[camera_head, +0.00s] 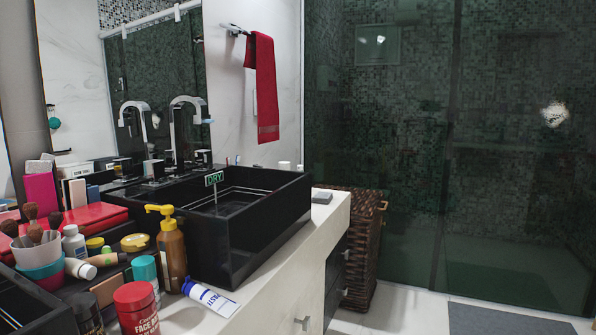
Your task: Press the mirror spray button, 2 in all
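No item can be read as a mirror spray in the head view. An amber bottle (172,258) with a yellow pump head (160,210) stands upright on the counter in front of the black vessel sink; its label is too small to read. The mirror (150,75) is on the wall at the upper left, behind the sink, and reflects the faucet. My gripper is not in view.
Crowded around the bottle are a red jar (136,310), a teal-lidded jar (145,272), a toothpaste tube (210,297) and a brush cup (40,260). The black sink (255,235) stands behind. A wicker basket (362,250) is beyond the counter; open floor lies right.

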